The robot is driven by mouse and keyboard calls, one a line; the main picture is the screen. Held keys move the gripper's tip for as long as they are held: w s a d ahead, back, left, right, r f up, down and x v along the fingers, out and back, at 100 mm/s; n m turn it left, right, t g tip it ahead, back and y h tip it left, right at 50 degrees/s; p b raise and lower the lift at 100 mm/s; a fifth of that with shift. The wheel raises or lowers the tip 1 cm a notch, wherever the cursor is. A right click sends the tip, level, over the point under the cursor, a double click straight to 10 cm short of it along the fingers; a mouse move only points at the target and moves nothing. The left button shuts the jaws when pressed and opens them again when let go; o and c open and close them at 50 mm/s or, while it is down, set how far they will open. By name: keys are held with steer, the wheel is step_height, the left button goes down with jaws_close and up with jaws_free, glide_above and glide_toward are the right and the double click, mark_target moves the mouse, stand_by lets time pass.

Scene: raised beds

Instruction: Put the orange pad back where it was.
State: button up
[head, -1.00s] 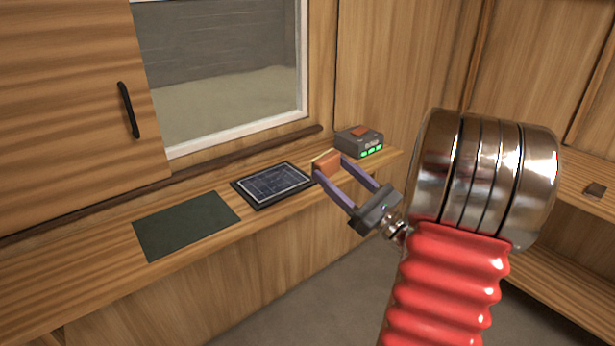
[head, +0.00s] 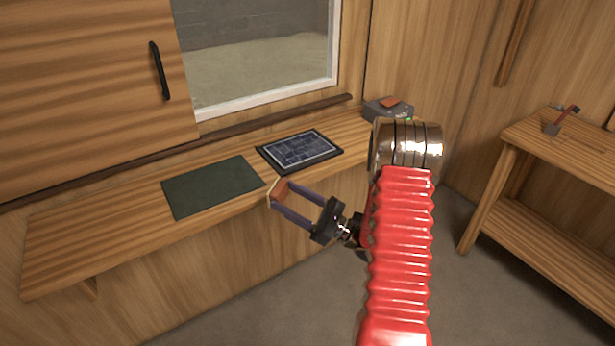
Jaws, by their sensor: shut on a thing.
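The orange pad (head: 281,188) is a small block between the fingertips of my gripper (head: 279,191). My gripper is shut on it and holds it at the front edge of the wooden shelf, near the right front corner of the dark green mat (head: 213,187). The pad appears clear of the mat; its exact height is hard to tell. A grey device (head: 388,110) with an orange top stands at the shelf's right end, partly hidden by my arm.
A dark framed panel with a blue grid (head: 301,150) lies on the shelf (head: 105,233) right of the mat. A window and a cabinet door with a black handle (head: 160,71) are behind. A wooden bench (head: 560,150) with a small tool (head: 562,121) stands at right. The shelf's left end is bare.

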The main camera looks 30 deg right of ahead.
steer(key=a+f+n+g+y, duration=0.3)
steer(key=a+f+g+y, duration=0.1)
steer(key=a+f, duration=0.9)
steer(key=shift+a+f, duration=0.15)
steer(key=shift+a, duration=0.7)
